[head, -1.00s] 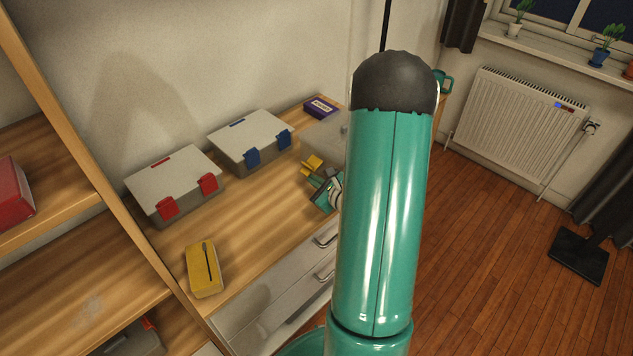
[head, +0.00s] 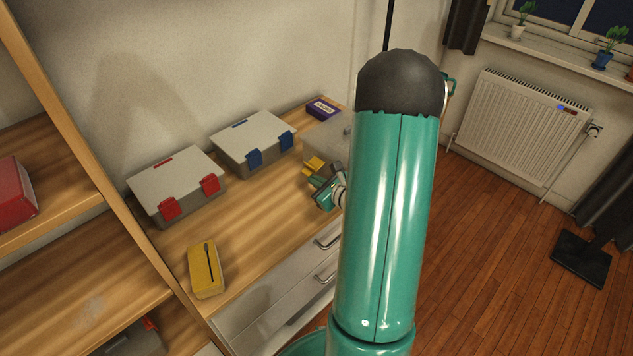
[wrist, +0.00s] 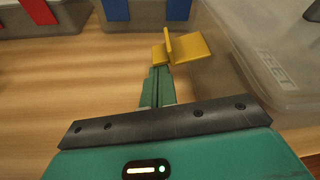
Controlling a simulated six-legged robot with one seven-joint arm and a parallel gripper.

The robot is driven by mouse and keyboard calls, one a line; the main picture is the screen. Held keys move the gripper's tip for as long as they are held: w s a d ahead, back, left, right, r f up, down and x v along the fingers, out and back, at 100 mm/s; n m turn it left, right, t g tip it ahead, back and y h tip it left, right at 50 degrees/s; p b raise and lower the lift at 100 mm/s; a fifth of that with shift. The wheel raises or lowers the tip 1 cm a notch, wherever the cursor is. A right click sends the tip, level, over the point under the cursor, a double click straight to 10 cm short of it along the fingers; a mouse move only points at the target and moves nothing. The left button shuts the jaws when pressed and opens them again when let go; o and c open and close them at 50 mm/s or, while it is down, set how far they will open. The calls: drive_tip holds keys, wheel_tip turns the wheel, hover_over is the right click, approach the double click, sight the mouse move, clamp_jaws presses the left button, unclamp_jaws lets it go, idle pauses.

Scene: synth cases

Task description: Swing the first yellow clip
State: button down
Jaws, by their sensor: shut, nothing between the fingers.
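The yellow clip (wrist: 190,47) sticks out at an angle from the side of a see-through grey case (wrist: 245,70) in the wrist view. It also shows in the head view (head: 314,164), beside the grey case (head: 328,136) that my arm partly hides. My gripper (wrist: 160,72) is shut and empty, with its tips just below the clip; whether they touch it I cannot tell. In the head view my gripper (head: 314,182) is low over the wooden top, near the clip. Whether the yellow parts are one clip or two is unclear.
A case with red clips (head: 175,180) and one with blue clips (head: 252,140) stand along the wall. A yellow pouch (head: 205,268) lies near the front edge, and a purple box (head: 322,108) at the back. The wooden top between them is clear.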

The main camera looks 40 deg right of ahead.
sight(315, 172)
drive_tip(key=shift+a+r+m+y, duration=0.25)
drive_tip(key=shift+r+m+y, duration=0.25)
drive_tip(key=shift+r+m, duration=0.4)
drive_tip(key=shift+r, duration=1.65)
drive_tip(key=shift+d, duration=0.1)
